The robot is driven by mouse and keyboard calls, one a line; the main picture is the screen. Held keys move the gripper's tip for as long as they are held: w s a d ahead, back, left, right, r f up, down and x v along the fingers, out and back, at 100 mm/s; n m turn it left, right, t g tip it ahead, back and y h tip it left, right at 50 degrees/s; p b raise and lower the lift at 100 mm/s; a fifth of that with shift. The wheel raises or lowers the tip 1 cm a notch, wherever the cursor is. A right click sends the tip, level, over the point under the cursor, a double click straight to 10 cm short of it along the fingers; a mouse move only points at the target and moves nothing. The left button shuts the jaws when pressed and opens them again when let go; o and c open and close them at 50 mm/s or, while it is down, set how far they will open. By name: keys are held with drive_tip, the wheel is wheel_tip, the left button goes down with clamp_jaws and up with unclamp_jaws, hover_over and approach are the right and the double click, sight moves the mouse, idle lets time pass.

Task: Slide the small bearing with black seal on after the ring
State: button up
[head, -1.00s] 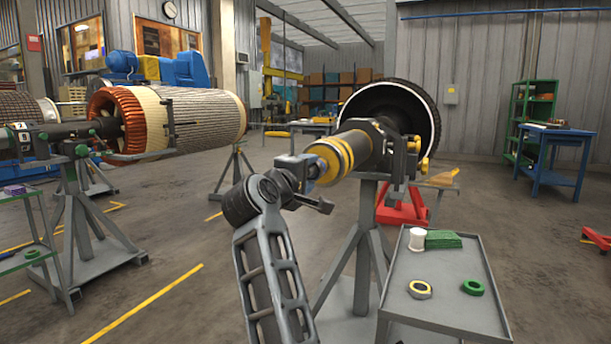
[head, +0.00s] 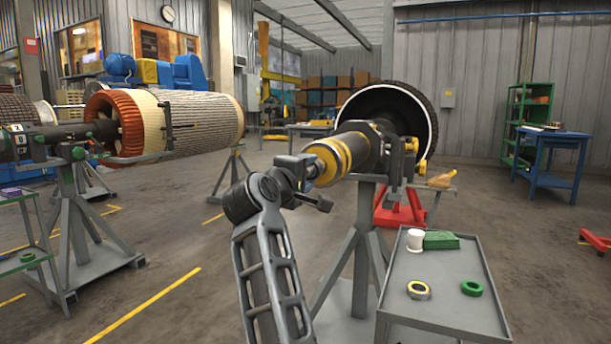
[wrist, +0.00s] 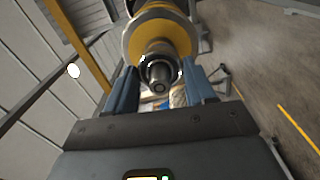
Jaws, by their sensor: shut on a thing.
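The rotor shaft (head: 352,150) points towards me and has a yellow-banded section near its end. In the wrist view the stepped shaft end (wrist: 161,86) lies between the blue fingers of my gripper (wrist: 163,76). My gripper is shut on the small bearing (wrist: 146,70), a dark ring with a bright rim that looks to be around the shaft end. How far along the shaft it sits is hard to tell. In the head view my gripper (head: 308,168) is at the shaft tip, and the bearing is hidden. I cannot make out the ring on the shaft.
A grey tray trolley (head: 450,322) stands at the right. It carries a yellow-and-grey ring (head: 418,290), a green ring (head: 472,288), a white spool (head: 416,240) and a green block (head: 441,240). A grey stand (head: 366,235) holds the shaft. A larger rotor (head: 190,122) is at the left.

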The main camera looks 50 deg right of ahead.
drive_tip(key=o, duration=1.1)
drive_tip(key=shift+c, duration=0.2)
drive_tip(key=shift+o, duration=0.4)
drive_tip(key=shift+o, duration=1.1)
drive_tip(key=b+v, duration=0.3)
drive_tip(key=v, duration=0.6)
